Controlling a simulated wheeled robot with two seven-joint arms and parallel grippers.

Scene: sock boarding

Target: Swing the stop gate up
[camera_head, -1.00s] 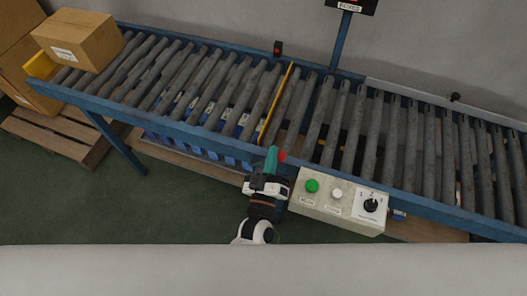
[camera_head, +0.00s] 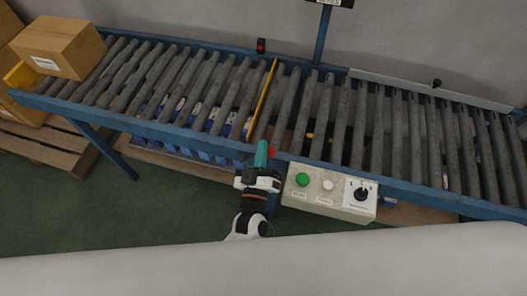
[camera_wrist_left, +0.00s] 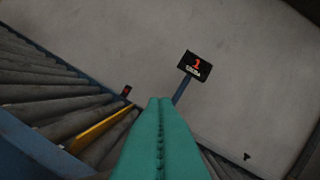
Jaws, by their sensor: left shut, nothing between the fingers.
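The stop gate appears to be the thin yellow bar (camera_head: 263,98) lying across the roller conveyor, between two rollers. It also shows in the left wrist view (camera_wrist_left: 100,129), to the left of my fingers. A small red part (camera_head: 271,152) sits at the conveyor's front rail, just right of my fingertips; whether it joins the bar is unclear. My left gripper (camera_head: 262,153), with teal fingers, is shut and empty at the front rail, near the bar's front end. Its fingers fill the lower middle of the wrist view (camera_wrist_left: 160,135). I cannot tell whether they touch the red part.
A control box (camera_head: 329,191) with a green button, white button and dial hangs on the front rail, right of my gripper. A cardboard box (camera_head: 58,48) sits at the conveyor's left end. A sign (camera_wrist_left: 195,66) reading 1 stands behind. The rollers near the bar are clear.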

